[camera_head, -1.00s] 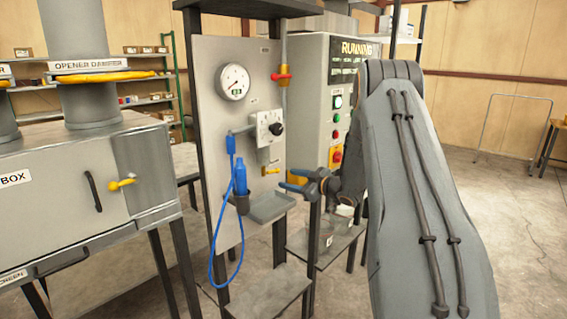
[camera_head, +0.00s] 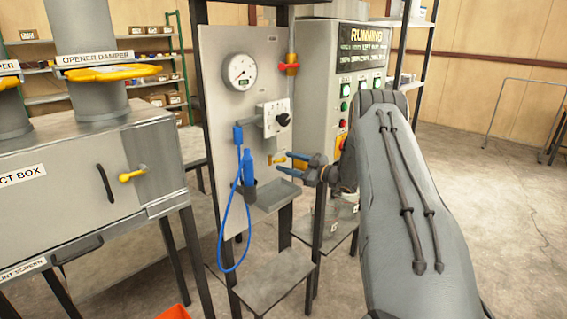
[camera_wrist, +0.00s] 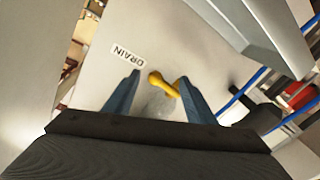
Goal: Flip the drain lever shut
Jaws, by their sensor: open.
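The yellow drain lever (camera_wrist: 163,84) shows in the wrist view, between the two blue fingertips of my gripper (camera_wrist: 160,92) and beyond them, below a label reading DRAIN (camera_wrist: 129,54). In the head view the drain lever (camera_head: 279,158) is a small yellow piece on the grey panel (camera_head: 218,110), just left of my gripper (camera_head: 282,162). My gripper is open, and its blue fingers point at the panel. I cannot tell whether the fingers touch the lever.
A grey tray (camera_head: 275,194) juts out below my gripper. A blue hose (camera_head: 221,235) hangs at the left. The control cabinet (camera_head: 318,60) stands behind.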

